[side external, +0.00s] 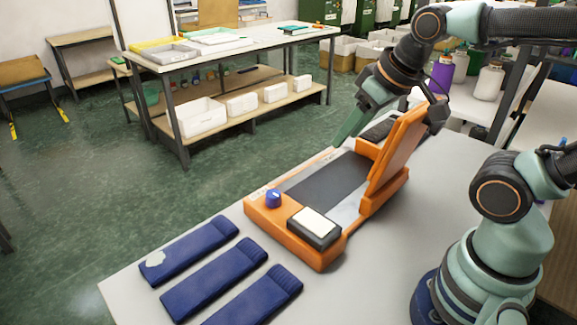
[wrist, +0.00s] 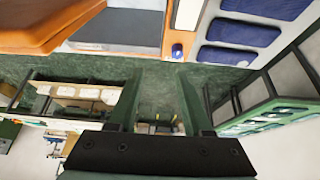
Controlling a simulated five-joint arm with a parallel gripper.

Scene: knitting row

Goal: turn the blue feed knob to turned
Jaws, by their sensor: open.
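The blue feed knob (side external: 273,198) stands on the left front corner of an orange machine (side external: 330,250) on the table. It also shows in the wrist view (wrist: 177,51), small, beyond the fingertips. I cannot read any mark on the knob.
The machine's orange lid (side external: 398,145) stands raised on its right side, near my arm. A black block with a white top (side external: 314,224) sits beside the knob. Several blue knitted pieces (side external: 215,277) lie on the grey table (side external: 375,285) at the front left.

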